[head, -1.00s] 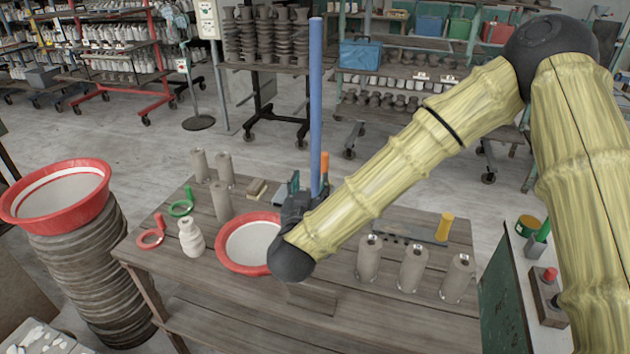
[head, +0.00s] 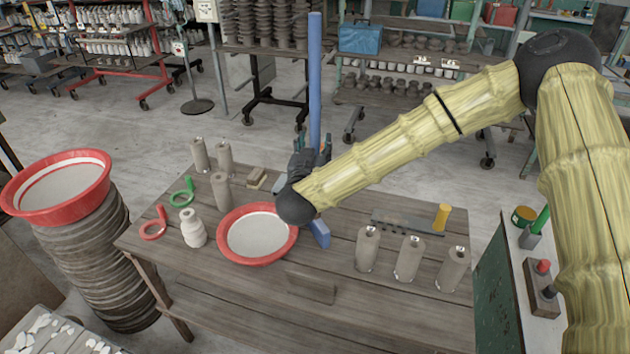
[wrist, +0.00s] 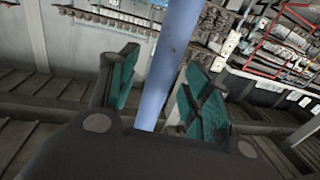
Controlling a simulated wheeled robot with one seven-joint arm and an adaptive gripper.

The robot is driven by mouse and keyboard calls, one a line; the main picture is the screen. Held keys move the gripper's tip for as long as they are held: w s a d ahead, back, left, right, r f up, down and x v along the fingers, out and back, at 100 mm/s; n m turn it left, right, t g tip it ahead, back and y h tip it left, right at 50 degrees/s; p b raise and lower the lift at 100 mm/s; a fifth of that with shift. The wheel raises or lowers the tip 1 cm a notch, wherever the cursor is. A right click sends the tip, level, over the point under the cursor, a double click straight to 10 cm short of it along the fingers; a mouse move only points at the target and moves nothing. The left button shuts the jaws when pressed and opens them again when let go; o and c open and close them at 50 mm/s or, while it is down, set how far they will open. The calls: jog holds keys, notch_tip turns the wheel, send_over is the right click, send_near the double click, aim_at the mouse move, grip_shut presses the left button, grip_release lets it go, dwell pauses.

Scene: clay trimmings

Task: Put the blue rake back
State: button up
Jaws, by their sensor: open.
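The blue rake (head: 315,75) stands near upright at the back of the wooden table (head: 340,268); its long pole rises well above my gripper. A blue piece (head: 319,233) shows below my gripper at the table top, and the gripper hides how it joins the pole. My gripper (head: 312,150) is at the pole, above the table. In the wrist view, the teal-padded fingers (wrist: 160,85) are open, one on each side of the blue pole (wrist: 168,60). I cannot tell whether either pad touches it.
A red-rimmed basin (head: 258,234) lies just left of my gripper. Several grey bottles stand on the table, including one (head: 367,249) to the right. A yellow-handled scraper (head: 442,217) lies behind them. Red (head: 153,226) and green (head: 182,192) ring tools lie left.

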jog(key=shift+w+d, duration=0.1)
jog(key=shift+w, duration=0.75)
grip_shut()
jog(key=shift+r, duration=0.15)
